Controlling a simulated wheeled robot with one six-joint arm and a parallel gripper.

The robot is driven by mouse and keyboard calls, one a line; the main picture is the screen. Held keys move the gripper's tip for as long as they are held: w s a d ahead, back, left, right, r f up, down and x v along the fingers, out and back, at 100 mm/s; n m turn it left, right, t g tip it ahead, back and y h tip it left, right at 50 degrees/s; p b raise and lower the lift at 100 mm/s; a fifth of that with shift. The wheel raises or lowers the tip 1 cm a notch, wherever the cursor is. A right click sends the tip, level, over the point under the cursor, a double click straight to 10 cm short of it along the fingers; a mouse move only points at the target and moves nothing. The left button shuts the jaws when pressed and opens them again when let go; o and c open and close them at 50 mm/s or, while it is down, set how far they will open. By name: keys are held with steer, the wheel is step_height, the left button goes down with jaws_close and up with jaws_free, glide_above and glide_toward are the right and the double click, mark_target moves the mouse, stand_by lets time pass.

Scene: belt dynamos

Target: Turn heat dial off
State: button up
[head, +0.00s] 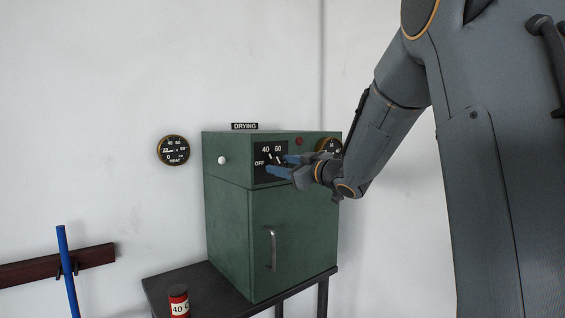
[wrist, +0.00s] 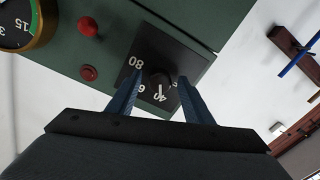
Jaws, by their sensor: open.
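The heat dial is a dark round knob (wrist: 159,80) on a black plate (wrist: 190,61) in the wrist view. The plate carries white numbers, 80 among them, with others partly hidden by my fingers. In the head view the plate (head: 259,174) shows OFF, 40 and 60 on the front of the green drying cabinet (head: 290,225). My gripper (head: 278,164) is open in front of the plate. In the wrist view its blue fingers (wrist: 160,77) stand on either side of the knob. I cannot tell whether they touch it, or exactly where the knob points.
A red button (wrist: 88,73) and a red knob (wrist: 88,26) sit beside the plate. A round gauge (head: 173,150) marked HEAT hangs on the wall to the left. A red can (head: 178,300) stands on the dark table (head: 170,283) left of the cabinet.

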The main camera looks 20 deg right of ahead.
steer(key=shift+w+a, duration=0.1)
steer(key=shift+w, duration=0.1)
steer(key=c, duration=1.1)
steer(key=shift+o, duration=0.2)
steer(key=shift+n+b, duration=0.3)
steer(key=n+b, duration=0.5)
steer(key=shift+f, duration=0.15)
steer(key=n+b, duration=0.5)
steer(key=n, duration=0.1)
steer(key=shift+r+b, duration=0.2)
steer(key=shift+b, duration=0.2)
